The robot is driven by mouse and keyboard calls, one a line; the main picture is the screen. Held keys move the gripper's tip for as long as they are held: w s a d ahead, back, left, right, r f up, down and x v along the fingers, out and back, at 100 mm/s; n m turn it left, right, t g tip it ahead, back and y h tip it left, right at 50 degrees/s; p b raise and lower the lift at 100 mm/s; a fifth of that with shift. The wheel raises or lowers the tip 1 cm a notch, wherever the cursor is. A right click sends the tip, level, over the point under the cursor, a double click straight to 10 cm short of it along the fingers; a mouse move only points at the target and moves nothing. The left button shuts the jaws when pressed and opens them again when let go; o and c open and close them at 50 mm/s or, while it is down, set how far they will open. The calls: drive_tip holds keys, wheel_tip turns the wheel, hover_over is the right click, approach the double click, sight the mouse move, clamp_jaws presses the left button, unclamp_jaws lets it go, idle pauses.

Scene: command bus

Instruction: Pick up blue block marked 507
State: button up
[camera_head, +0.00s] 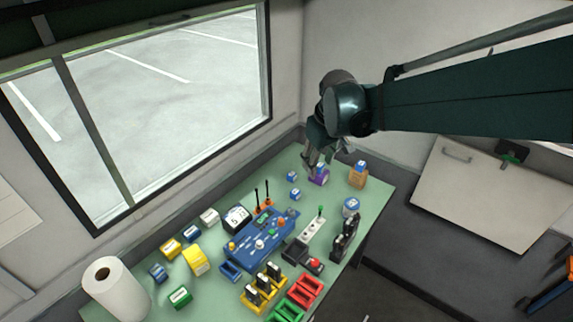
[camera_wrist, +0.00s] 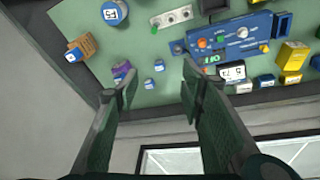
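Several small blue blocks with white labels are in view; the labels are too small to read, so I cannot tell which is 507. Two stand loose at the far end of the green table: one nearer the wall (camera_head: 292,176) and one nearer the blue panel (camera_head: 295,195). In the wrist view they show as one block (camera_wrist: 149,84) and another (camera_wrist: 159,66), between the fingers in the picture. Another blue block (camera_wrist: 118,77) is at a purple item (camera_head: 320,180), and one (camera_head: 361,164) is on a brown box (camera_head: 357,179). My gripper (camera_head: 314,160) (camera_wrist: 157,82) is open and empty, above the far end.
The blue control panel (camera_head: 258,246) fills the table's middle, with a black-and-white labelled box (camera_head: 236,219) beside it. A paper roll (camera_head: 116,290), yellow blocks and red and green trays stand nearer. A wall and window (camera_head: 160,90) border the table's left side.

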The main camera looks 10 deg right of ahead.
drive_tip(key=w+a+f+n+g+b, duration=0.2)
drive_tip(key=w+f, duration=0.8)
drive_tip(key=f, duration=0.1)
drive_tip(key=n+g+b, duration=0.1)
drive_tip(key=n+b, duration=0.1)
hover_over(298, 193)
drive_tip(key=f, duration=1.2)
drive_tip(key=shift+s+f, duration=0.1)
drive_tip(key=shift+s, duration=0.1)
drive_tip(key=shift+w+f, duration=0.2)
drive_tip(key=shift+f, duration=0.4)
drive_tip(key=shift+f, duration=1.25)
drive_tip(key=shift+f, duration=0.1)
drive_tip(key=shift+w+a+f+b, duration=0.1)
drive_tip(key=shift+f+b, duration=0.2)
drive_tip(key=shift+f, duration=2.25)
